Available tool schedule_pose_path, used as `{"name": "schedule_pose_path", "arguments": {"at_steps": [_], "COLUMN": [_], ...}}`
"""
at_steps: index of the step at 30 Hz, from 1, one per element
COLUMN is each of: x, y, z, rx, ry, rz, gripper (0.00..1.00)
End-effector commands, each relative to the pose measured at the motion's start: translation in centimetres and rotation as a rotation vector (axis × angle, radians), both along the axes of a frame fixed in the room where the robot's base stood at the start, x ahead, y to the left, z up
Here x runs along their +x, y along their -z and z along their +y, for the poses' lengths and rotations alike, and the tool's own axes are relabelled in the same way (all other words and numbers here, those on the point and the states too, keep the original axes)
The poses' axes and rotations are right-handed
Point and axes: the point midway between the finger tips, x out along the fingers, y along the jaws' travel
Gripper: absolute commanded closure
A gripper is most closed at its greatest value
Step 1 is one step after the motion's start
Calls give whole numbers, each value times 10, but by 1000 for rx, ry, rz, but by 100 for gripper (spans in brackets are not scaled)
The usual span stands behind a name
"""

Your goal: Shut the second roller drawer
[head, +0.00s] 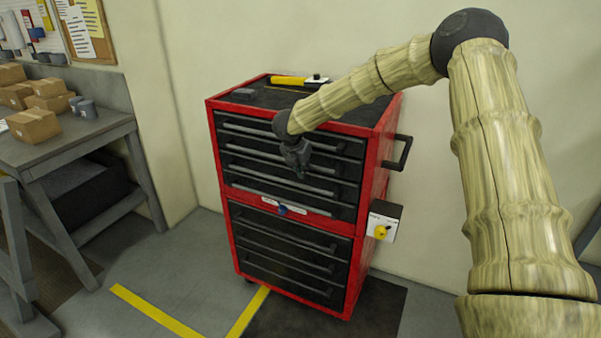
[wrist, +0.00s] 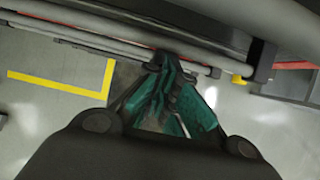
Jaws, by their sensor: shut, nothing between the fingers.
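A red tool cabinet (head: 363,225) with black drawer fronts stands against the wall, an upper chest over a lower roller section. The lower section has long-handled drawers, the second one (head: 289,264) in the middle; no drawer there clearly sticks out. My gripper (head: 299,168) is shut and empty, in front of the upper chest's drawers, pointing down. In the wrist view its green-padded fingers (wrist: 165,68) are together, close to a grey drawer handle bar (wrist: 115,27). I cannot tell whether they touch it. My gripper hides part of the upper drawers.
A workbench (head: 60,150) with cardboard boxes stands at left. The floor in front, with yellow lines (head: 155,310), is clear.

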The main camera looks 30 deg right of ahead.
Motion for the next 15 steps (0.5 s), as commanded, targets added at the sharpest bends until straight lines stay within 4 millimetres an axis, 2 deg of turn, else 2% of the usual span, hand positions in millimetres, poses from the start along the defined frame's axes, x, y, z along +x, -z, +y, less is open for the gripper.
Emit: {"name": "schedule_pose_path", "arguments": {"at_steps": [11, 15], "x": [3, 0], "y": [-4, -1], "z": [-3, 3], "rx": [-4, -3], "ry": [3, 0], "rz": [-8, -7], "gripper": [100, 100]}}
